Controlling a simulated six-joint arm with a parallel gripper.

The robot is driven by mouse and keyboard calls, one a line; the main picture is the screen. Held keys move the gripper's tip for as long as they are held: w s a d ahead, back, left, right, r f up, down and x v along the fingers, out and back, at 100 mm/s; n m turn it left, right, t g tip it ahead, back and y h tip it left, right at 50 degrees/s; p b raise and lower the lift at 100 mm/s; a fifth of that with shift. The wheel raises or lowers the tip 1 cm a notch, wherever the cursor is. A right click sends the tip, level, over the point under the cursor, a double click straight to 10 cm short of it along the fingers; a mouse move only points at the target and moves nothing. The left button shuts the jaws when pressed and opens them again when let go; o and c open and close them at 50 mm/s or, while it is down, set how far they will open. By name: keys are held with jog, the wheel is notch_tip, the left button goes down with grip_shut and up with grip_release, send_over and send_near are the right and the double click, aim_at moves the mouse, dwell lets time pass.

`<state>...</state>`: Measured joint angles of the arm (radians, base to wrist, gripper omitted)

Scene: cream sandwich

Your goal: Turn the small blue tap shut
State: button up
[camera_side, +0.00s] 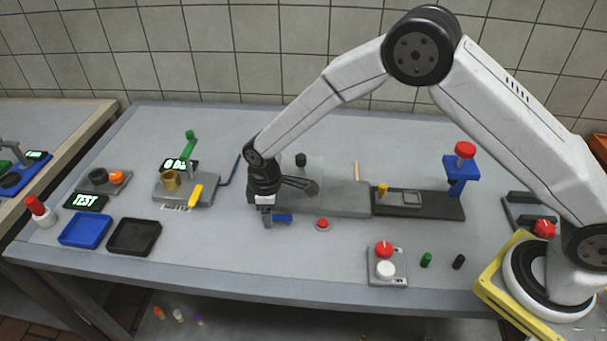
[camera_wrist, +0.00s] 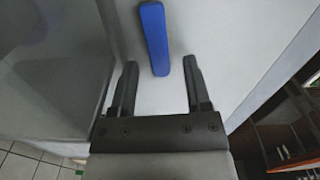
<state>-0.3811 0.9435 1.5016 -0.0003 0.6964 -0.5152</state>
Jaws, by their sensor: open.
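The small blue tap handle (camera_side: 283,217) shows in the side view just right of my gripper (camera_side: 267,222), low at the front of a grey machine. In the wrist view the blue tap (camera_wrist: 154,38) is a long bar that runs from the top edge down to between the tips of my gripper (camera_wrist: 159,75). The two dark fingers are apart, one on each side of the bar's lower end, with gaps showing. My gripper is open and holds nothing. The tap's mount is hidden in both views.
A red button (camera_side: 322,224) sits right of the tap. The grey machine (camera_side: 340,198) stands behind it. A yellow lever (camera_side: 196,195) and a black tray (camera_side: 134,237) lie to the left. The table front below my gripper is clear.

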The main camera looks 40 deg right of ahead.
jog(key=shift+r, duration=0.1)
jog(key=shift+r, duration=3.8)
jog(key=shift+a, duration=0.1)
jog(key=shift+w+a+f+g+h, duration=0.15)
jog(key=shift+w+a+g+h, duration=0.5)
jog(key=shift+h, duration=0.2)
jog(key=shift+w+a+f+g+h, duration=0.1)
jog(key=shift+w+a+g+h, duration=0.4)
jog(key=shift+a+g+h, duration=0.3)
